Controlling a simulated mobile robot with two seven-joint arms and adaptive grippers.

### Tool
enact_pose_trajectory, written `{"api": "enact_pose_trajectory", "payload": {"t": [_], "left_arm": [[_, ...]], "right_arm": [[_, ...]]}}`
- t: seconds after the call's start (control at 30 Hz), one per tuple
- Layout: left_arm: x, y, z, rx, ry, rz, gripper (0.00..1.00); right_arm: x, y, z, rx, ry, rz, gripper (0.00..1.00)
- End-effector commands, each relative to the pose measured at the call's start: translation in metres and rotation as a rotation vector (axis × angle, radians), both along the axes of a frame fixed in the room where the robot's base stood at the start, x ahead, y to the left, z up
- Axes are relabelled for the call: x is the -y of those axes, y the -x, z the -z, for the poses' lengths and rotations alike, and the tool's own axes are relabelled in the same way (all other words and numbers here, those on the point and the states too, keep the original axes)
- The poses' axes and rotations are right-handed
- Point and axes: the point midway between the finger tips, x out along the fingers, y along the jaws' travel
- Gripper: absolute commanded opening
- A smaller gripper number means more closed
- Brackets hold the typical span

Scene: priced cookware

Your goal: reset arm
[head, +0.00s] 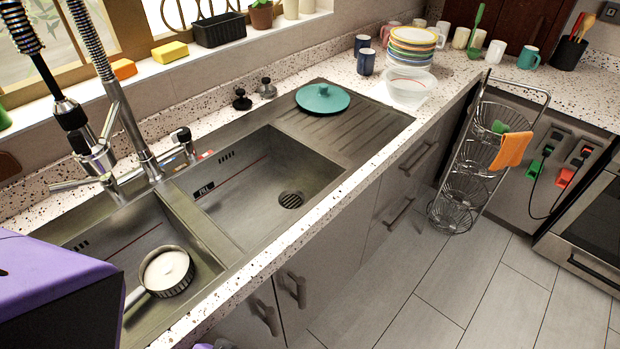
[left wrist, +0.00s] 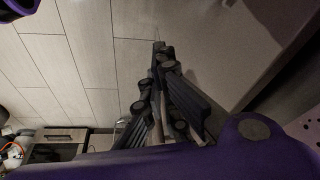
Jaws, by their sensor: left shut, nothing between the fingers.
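My left gripper (left wrist: 160,50) shows in the left wrist view. Its dark fingers are together, shut and empty, over the pale tiled floor (left wrist: 85,60). A flat beige-grey surface (left wrist: 215,35) lies beside the fingers to the right. My purple arm parts fill the lower left of the head view, but no gripper fingers show there. My right gripper is in neither view.
A steel double sink (head: 270,190) holds a small pot (head: 168,270) in its near basin. A tall tap (head: 140,130) rises at left. A teal lid (head: 322,98) lies on the drainboard. Stacked plates (head: 412,45) and a wire rack (head: 470,175) stand farther right. The floor is open.

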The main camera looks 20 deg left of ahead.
Motion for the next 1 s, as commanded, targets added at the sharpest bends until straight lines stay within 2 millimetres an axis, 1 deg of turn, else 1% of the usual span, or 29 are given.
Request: {"api": "enact_pose_trajectory", "payload": {"t": [0.03, 0.17, 0.3, 0.43, 0.6, 0.8, 0.83, 0.9, 1.0], "left_arm": [[0.002, -0.003, 0.008, 0.024, 0.006, 0.002, 0.0], [0.008, -0.018, 0.028, 0.121, 0.021, 0.007, 0.0], [0.017, -0.034, 0.05, 0.256, 0.044, 0.015, 0.0], [0.026, -0.043, 0.064, 0.374, 0.062, 0.018, 0.0], [0.03, -0.048, 0.069, 0.454, 0.073, 0.019, 0.0], [0.031, -0.049, 0.069, 0.467, 0.074, 0.02, 0.0], [0.031, -0.049, 0.069, 0.467, 0.074, 0.02, 0.0], [0.031, -0.049, 0.069, 0.467, 0.074, 0.02, 0.0], [0.031, -0.049, 0.069, 0.466, 0.074, 0.02, 0.0]], "right_arm": [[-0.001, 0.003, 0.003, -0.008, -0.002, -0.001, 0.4], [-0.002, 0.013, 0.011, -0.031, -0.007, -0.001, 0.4], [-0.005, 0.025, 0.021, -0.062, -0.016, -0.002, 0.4], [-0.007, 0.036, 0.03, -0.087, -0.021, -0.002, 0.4], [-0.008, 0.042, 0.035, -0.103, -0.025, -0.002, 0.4], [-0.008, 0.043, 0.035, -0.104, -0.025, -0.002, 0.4], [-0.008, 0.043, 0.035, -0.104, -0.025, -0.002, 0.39], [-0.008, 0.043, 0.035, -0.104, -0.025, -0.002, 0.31], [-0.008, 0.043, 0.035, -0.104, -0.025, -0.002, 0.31]]}}
